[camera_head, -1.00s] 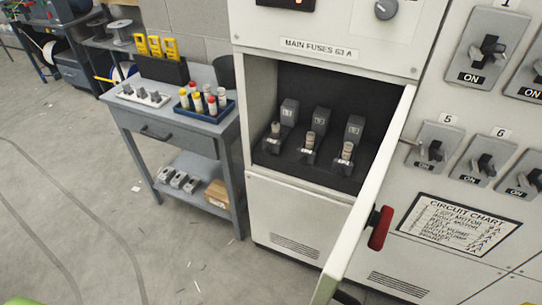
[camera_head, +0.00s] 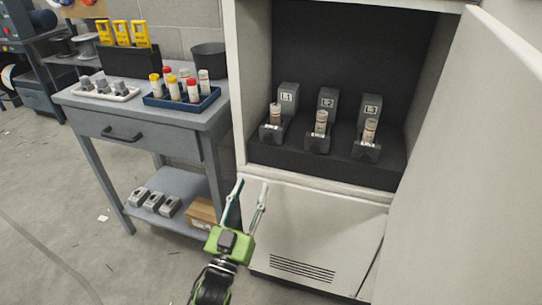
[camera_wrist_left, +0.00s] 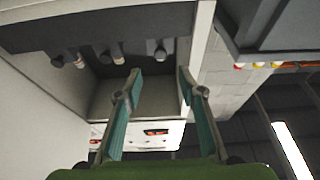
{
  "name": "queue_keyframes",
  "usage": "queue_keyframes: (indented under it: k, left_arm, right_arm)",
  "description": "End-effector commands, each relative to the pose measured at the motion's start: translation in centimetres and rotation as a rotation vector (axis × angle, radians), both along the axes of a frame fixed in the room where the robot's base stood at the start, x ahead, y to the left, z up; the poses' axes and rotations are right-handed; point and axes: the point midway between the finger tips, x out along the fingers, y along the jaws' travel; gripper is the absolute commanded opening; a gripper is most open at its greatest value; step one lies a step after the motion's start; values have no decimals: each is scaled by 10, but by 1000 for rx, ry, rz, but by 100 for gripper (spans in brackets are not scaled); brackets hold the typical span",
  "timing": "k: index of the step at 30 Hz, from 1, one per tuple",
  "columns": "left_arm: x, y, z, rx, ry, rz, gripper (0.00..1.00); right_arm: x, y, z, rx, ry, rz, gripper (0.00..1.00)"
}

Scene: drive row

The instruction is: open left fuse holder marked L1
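The fuse holder marked L1 (camera_head: 289,97) is the leftmost of three dark grey holders on a black step inside the open cabinet. A labelled block stands behind, and a pale fuse (camera_head: 276,113) rises from the lower front part. The L2 (camera_head: 327,103) and L3 (camera_head: 371,108) holders look alike. My left gripper (camera_head: 252,190) is open and empty, below and in front of the L1 holder, apart from it. In the left wrist view its two fingers (camera_wrist_left: 160,78) are spread. The holders appear small there (camera_wrist_left: 117,57), too dark to read. My right gripper is out of view.
The cabinet door (camera_head: 465,160) stands open on the right. A lower panel (camera_head: 320,235) lies behind my left gripper. At left, a grey bench (camera_head: 150,120) carries a blue tray (camera_head: 205,100) of fuses, a white tray (camera_head: 105,93), yellow devices (camera_head: 130,33) and a black bin (camera_head: 209,62).

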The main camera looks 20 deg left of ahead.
Motion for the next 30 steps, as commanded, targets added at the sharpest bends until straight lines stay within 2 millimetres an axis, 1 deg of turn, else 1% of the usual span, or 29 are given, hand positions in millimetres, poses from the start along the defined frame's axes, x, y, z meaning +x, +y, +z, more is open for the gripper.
queue_keyframes:
  k: [1, 4, 8, 21, 25, 30]
  left_arm:
    - [-1, 1, 4, 0, -20, 1, 36]
    - [1, 1, 12, 0, -35, 3, 36]
    - [15, 1, 19, -1, -35, 1, 36]
    - [93, -2, 50, 0, -33, 2, 36]
    - [110, -2, 57, 0, -32, 2, 36]
    - [123, -3, 61, -1, -31, 1, 36]
  right_arm:
    - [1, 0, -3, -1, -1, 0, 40]
    - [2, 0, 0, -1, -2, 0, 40]
    - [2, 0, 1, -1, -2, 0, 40]
    - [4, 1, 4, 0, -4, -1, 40]
    - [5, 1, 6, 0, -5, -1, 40]
    - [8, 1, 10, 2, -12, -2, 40]
